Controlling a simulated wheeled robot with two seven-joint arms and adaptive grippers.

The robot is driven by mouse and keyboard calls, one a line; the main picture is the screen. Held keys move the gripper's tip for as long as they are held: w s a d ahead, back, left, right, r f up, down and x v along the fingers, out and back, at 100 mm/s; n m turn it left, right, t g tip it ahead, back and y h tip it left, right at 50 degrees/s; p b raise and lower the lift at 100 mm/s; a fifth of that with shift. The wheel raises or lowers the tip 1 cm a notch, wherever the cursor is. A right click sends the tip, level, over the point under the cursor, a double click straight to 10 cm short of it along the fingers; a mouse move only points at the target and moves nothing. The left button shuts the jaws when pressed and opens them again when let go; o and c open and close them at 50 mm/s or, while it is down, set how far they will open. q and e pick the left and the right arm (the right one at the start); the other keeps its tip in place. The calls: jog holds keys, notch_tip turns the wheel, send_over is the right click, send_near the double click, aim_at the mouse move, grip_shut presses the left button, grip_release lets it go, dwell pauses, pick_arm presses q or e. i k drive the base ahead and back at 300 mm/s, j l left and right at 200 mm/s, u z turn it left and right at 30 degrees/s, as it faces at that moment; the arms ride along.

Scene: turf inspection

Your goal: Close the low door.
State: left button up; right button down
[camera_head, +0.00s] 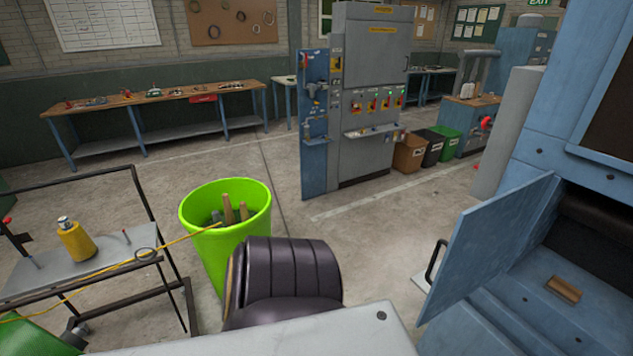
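A blue metal door (494,245) stands open at the lower right, swung out from the blue cabinet (548,335). A black bar handle (434,262) sits on the door's left edge. Behind the door, the cabinet's opening shows a dark interior and a small brown block (563,289) lying on its blue floor. The door's lowest part runs down behind other blue surfaces near the bottom edge. Neither of my grippers shows in the head view, and nothing is seen touching the door or its handle.
A dark padded chair-like thing (285,275) and a pale slab (270,335) are at the bottom centre. A bright green bin (212,255) and a cart (105,270) stand left. Open concrete floor (370,240) lies left of the door.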

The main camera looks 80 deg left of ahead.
aim_at(485, 235)
jog(key=j, duration=0.65)
jog(key=i+j, duration=0.15)
jog(key=j, duration=1.2)
jog(key=i+u, duration=0.05)
